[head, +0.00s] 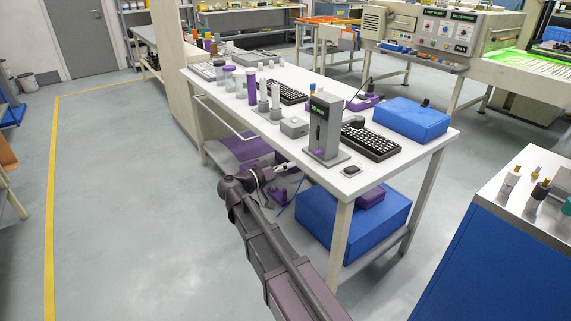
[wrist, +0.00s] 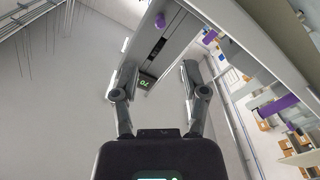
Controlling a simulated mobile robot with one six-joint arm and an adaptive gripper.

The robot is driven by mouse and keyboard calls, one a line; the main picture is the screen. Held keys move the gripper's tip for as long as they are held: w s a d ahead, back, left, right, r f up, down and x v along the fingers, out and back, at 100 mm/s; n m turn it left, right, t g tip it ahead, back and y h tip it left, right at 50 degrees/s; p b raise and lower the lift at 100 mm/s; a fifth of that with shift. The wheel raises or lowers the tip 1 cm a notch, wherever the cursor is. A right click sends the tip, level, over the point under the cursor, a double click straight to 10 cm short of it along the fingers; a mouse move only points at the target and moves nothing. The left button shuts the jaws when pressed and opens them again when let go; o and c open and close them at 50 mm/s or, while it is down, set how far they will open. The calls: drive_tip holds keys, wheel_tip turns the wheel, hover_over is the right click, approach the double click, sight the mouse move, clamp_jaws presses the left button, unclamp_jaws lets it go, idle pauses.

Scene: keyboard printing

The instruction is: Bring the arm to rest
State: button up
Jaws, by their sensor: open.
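My arm (head: 262,240) reaches up from the bottom of the head view toward the near long side of the white table (head: 215,82). My gripper (head: 285,169) is beside the table's near edge, below the level of its top, and looks empty. In the wrist view my gripper (wrist: 150,90) has its two fingers spread apart with nothing between them. In the head view a grey upright device with a green display (head: 325,125) stands on the table, to the right of my gripper.
Black keyboards (head: 371,142), a blue box (head: 411,119) and several cylinders stand on the table. A larger blue bin (head: 330,222) is on its lower shelf. A blue cabinet (head: 480,260) stands at the right. The floor (head: 130,200) to the left is clear.

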drive_tip(key=shift+d, duration=0.1)
drive_tip(key=s+d+f+n+g+y, duration=0.1)
drive_tip(key=s+d+f+g+y, duration=0.3)
drive_tip(key=s+d+f+y, duration=0.25)
drive_tip(key=s+d+f+n+g+y, duration=0.25)
drive_tip(key=s+d+f+g, duration=0.2)
drive_tip(key=s+f, duration=0.35)
drive_tip(key=s+a+f+n+y, duration=0.1)
drive_tip(key=s+f+y, duration=0.3)
drive_tip(key=s+y, duration=0.2)
wheel_tip(320, 180, up, 26)
drive_tip(key=p, duration=2.5)
drive_tip(key=shift+a+f+y+p, duration=0.2)
drive_tip(key=shift+a+y+p, duration=0.05)
drive_tip(key=shift+y+p, duration=0.05)
drive_tip(key=shift+n+g, duration=0.25)
